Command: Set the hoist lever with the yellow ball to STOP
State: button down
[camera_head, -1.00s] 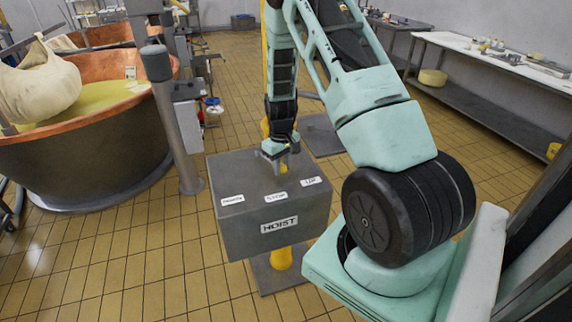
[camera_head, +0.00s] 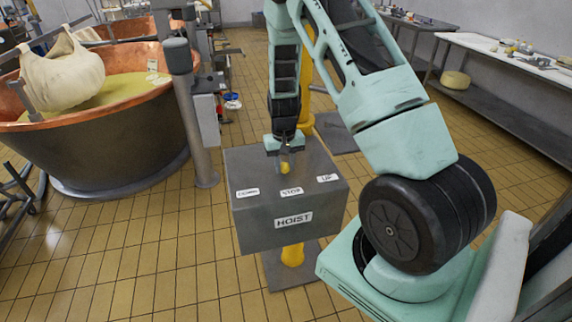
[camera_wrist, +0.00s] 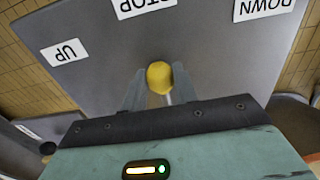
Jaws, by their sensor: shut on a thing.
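The grey hoist box (camera_head: 258,220) stands on a yellow post in the middle of the head view. Its top carries the white labels DOWN (camera_head: 248,193), STOP (camera_head: 291,192) and UP (camera_head: 327,178). My gripper (camera_head: 285,158) is over the top of the box and shut on the hoist lever's yellow ball (camera_head: 285,168). In the wrist view the ball (camera_wrist: 159,77) sits between the two fingertips, with a little of the pale lever rod below it. The ball is roughly in line with the STOP label (camera_wrist: 143,5), between UP (camera_wrist: 64,52) and DOWN (camera_wrist: 264,8). The lever's base is hidden.
A copper vat (camera_head: 100,140) with a hanging cloth bag (camera_head: 62,75) stands at the left. A grey post (camera_head: 190,110) rises between vat and box. A long table (camera_head: 510,70) runs along the right. The tiled floor in front of the box is clear.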

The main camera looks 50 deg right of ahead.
jog(key=c, duration=1.1)
grip_release()
jog(key=shift+r, duration=0.1)
notch_tip(320, 180, up, 17)
jog(key=b, duration=0.3)
jog(key=shift+a+r+b, duration=0.15)
jog(key=shift+b, duration=0.2)
jog(key=shift+w+a, duration=0.1)
